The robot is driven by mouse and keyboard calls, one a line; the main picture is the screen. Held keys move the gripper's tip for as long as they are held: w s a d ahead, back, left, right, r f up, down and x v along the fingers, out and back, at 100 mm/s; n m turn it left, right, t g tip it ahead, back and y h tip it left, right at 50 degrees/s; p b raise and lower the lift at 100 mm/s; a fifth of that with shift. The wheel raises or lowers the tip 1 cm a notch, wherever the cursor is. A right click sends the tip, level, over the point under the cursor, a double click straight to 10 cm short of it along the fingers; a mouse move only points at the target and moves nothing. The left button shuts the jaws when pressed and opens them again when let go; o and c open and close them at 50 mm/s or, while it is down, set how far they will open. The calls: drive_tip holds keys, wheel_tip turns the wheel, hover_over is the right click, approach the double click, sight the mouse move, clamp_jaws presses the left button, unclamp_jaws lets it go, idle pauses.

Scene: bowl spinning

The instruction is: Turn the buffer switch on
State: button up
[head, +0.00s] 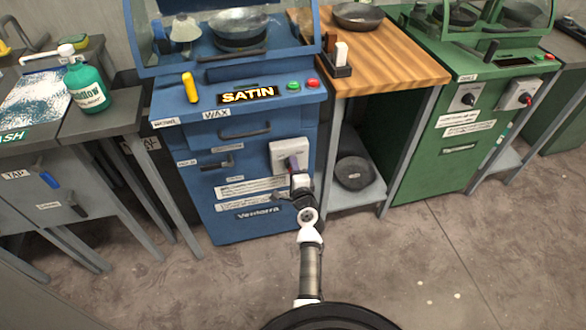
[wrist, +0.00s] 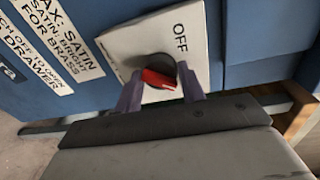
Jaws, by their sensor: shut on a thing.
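A red handle (wrist: 158,79) on a dark round base sits in the plate's middle. My gripper (wrist: 160,92) has its two purple fingers on either side of the red handle and is shut on it. In the head view my gripper (head: 293,165) covers the handle.
Floor in front is clear.

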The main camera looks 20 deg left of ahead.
drive_tip(key=shift+w+r+m, duration=0.1)
drive_tip(key=shift+r+m, duration=0.1)
drive_tip(key=shift+m, duration=0.4)
drive_tip(key=o, duration=0.9)
drive_tip(key=shift+o, duration=0.2)
drive_tip(key=shift+f, duration=0.1)
drive_tip(key=shift+d+f, duration=0.1)
